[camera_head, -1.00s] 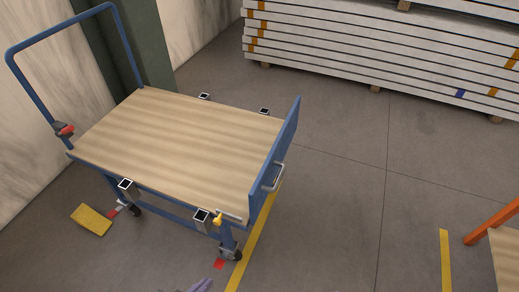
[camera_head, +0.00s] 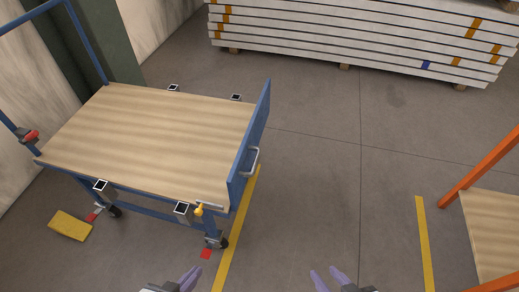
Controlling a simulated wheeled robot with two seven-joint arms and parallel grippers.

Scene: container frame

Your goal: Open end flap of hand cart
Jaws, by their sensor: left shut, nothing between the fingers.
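The hand cart has a wooden deck (camera_head: 150,140) on a blue frame, at the left of the head view. Its blue end flap (camera_head: 250,140) stands upright along the right end of the deck. A metal handle (camera_head: 250,162) is on the flap's outer face. A yellow knob with a metal rod (camera_head: 199,210) sits at the flap's near lower corner. My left gripper (camera_head: 187,278) is at the bottom edge, below the cart's near right corner, shut and empty. My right gripper (camera_head: 329,278) is at the bottom edge, right of the cart, its fingers apart and empty. Neither touches the cart.
White stacked panels (camera_head: 340,45) lie at the back. An orange frame with a wooden shelf (camera_head: 490,230) stands at the right. A yellow block (camera_head: 70,225) lies on the floor by the cart. The floor between cart and orange frame is clear.

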